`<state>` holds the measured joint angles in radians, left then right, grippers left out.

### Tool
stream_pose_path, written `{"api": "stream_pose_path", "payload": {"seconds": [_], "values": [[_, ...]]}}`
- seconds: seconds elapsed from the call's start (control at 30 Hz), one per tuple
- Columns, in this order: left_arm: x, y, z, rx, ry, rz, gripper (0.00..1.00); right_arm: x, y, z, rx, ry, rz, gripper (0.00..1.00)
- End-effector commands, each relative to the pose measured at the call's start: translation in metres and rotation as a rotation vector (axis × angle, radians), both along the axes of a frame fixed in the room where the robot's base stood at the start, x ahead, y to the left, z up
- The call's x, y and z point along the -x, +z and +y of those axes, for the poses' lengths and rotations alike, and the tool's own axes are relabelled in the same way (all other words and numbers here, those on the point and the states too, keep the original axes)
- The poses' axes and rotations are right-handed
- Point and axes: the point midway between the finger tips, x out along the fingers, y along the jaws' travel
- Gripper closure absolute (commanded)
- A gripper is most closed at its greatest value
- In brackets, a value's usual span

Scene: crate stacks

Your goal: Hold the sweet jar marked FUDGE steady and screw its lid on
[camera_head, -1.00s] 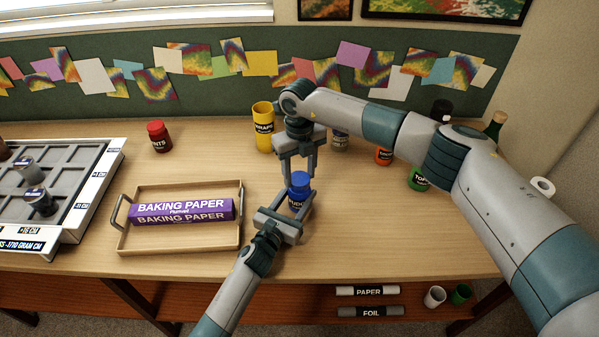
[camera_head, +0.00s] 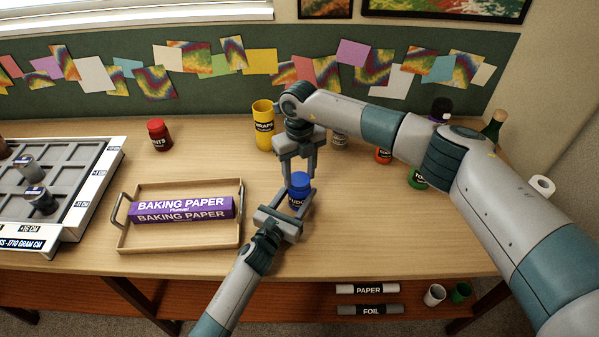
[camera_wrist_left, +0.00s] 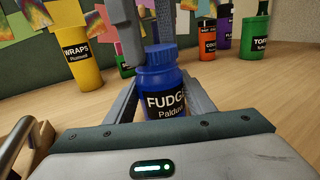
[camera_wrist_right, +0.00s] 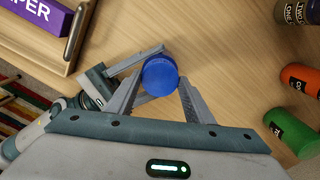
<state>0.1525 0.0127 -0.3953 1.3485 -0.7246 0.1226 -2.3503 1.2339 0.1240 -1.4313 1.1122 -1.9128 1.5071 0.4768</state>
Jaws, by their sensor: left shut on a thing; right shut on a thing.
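The blue FUDGE jar (camera_wrist_left: 165,103) stands upright on the table, its dark label facing my left wrist camera. Its ribbed blue lid (camera_wrist_right: 160,76) sits on the jar's top and looks level; how far it is threaded cannot be told. My left gripper (camera_head: 297,203) is shut around the jar's body from the front, low near the table. My right gripper (camera_head: 299,176) points down from above and is shut on the lid, with a finger on either side. In the right wrist view the lid hides most of the jar.
A wooden tray (camera_head: 128,246) with a baking paper box (camera_head: 180,210) lies to the left, beside a grey compartment rack (camera_head: 75,215). A yellow WRAPS jar (camera_head: 264,128) and a red jar (camera_head: 159,135) stand behind. Several jars, including a green one (camera_wrist_right: 291,132), stand to the right.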

Motion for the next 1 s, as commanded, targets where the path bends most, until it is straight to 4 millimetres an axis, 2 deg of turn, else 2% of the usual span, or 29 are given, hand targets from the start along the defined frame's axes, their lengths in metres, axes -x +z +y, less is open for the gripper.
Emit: {"api": "stream_pose_path", "payload": {"seconds": [0.03, 0.07, 0.23, 0.37, 1.0], "values": [[0.0001, -0.0006, 0.0002, 0.0, 0.0, 0.001, 0.91, 0.0001, -0.0011, 0.0, 0.0, 0.0, 0.0, 0.73], [0.0001, -0.0006, 0.0002, 0.0, 0.0, 0.001, 1.0, 0.0, -0.001, 0.0001, 0.0, 0.0, 0.0, 0.73], [0.0001, -0.0006, 0.0002, 0.0, 0.0, 0.001, 1.0, 0.0, -0.0008, 0.0001, 0.0, -0.045, 0.0, 0.73], [0.0002, -0.0006, 0.0003, 0.0, 0.001, 0.001, 1.0, 0.0, -0.0007, 0.0002, 0.0, -0.176, 0.0, 0.73], [0.0002, -0.0009, 0.0003, -0.001, 0.001, 0.002, 1.0, 0.0, -0.0011, 0.0012, -0.001, -1.177, 0.002, 0.73]]}}
